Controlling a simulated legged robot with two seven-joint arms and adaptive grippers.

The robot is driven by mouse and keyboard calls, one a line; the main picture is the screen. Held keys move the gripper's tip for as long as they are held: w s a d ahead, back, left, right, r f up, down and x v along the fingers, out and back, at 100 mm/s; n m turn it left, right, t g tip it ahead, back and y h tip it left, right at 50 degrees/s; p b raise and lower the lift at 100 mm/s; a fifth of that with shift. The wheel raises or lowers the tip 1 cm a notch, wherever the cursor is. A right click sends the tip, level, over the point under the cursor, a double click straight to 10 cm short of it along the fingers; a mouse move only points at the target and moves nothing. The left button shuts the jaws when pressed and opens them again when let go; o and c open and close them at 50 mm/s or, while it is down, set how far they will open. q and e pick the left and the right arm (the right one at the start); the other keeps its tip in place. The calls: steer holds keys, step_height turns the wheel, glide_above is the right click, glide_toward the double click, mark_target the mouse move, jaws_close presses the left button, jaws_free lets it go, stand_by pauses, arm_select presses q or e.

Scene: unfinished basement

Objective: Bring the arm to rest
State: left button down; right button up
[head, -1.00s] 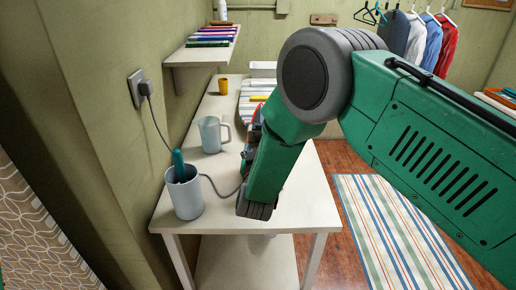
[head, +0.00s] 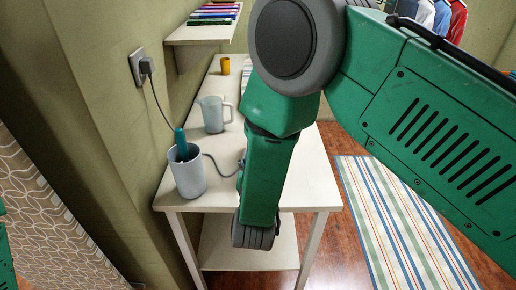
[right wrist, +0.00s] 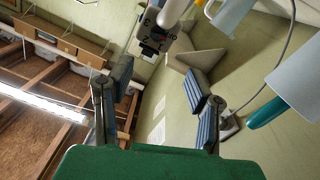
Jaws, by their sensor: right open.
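My right arm comes in from the right in the head view, bends at a large grey joint, and hangs down in front of the table (head: 310,188). Its gripper is hidden behind the arm there. In the right wrist view my right gripper (right wrist: 158,100) has its two blue-grey padded fingers spread wide, with nothing between them. A white and black device (right wrist: 155,38) shows beyond the fingers, apart from them. My left gripper is not in view.
A grey cup (head: 187,178) holding a teal-handled item stands on the table's near left corner. A pale pitcher (head: 213,114) and an orange cup (head: 225,66) stand behind it. A cord runs from the wall outlet (head: 140,68). A striped rug (head: 405,220) lies right.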

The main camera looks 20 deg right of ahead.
stand_by(0.3)
steer(key=s+d+f+n+g+y+b, duration=0.15)
steer(key=s+d+f+g, duration=0.25)
steer(key=s+f, duration=0.5)
steer(key=s+d+f+g+y+b, duration=0.2)
steer(key=s+d+f+g+y, duration=0.15)
steer(key=f, duration=0.85)
steer(key=s+d+f+g+b, duration=0.1)
steer(key=s+f+g, duration=0.1)
steer(key=s, duration=0.5)
steer(key=s+d+f+g, duration=0.2)
steer(key=s+g, duration=0.2)
steer(key=s, duration=0.4)
steer(key=s+d+f+g+b, duration=0.1)
steer(key=s+d+f+g, duration=0.1)
steer(key=s, duration=0.5)
steer(key=shift+s+d+f+g+y+b, duration=0.2)
steer(key=shift+s+f+g+y+b, duration=0.15)
steer(key=shift+f+g+y, duration=0.1)
steer(key=shift+w, duration=0.15)
